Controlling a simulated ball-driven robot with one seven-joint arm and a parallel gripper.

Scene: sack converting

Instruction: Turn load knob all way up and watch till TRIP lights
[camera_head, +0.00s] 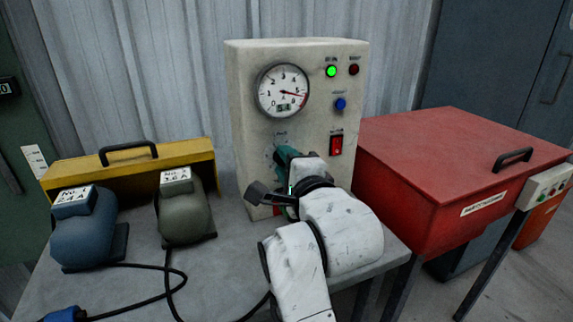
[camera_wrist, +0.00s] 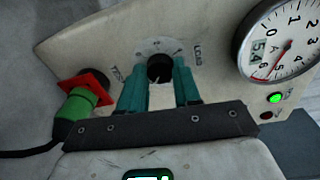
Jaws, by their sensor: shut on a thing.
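The load knob (camera_wrist: 160,68) is a black knob on the cream panel of the test box (camera_head: 245,90). In the wrist view my gripper (camera_wrist: 160,82) has its teal fingers on both sides of the knob, shut on it. In the head view my gripper (camera_head: 284,154) and arm hide the knob. The round dial (camera_head: 282,91) has its needle in the red band just past 5; its small display seems to read 5.4, also in the wrist view (camera_wrist: 276,47). The green lamp (camera_head: 331,71) is lit. The red lamp (camera_head: 354,69) beside it is dark; its label is too small to read.
A green plug (camera_wrist: 82,108) sits by a red socket plate. Blue (camera_head: 82,235) and olive (camera_head: 186,215) units with cables stand on the bench, left. A red cabinet (camera_head: 455,160) stands right.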

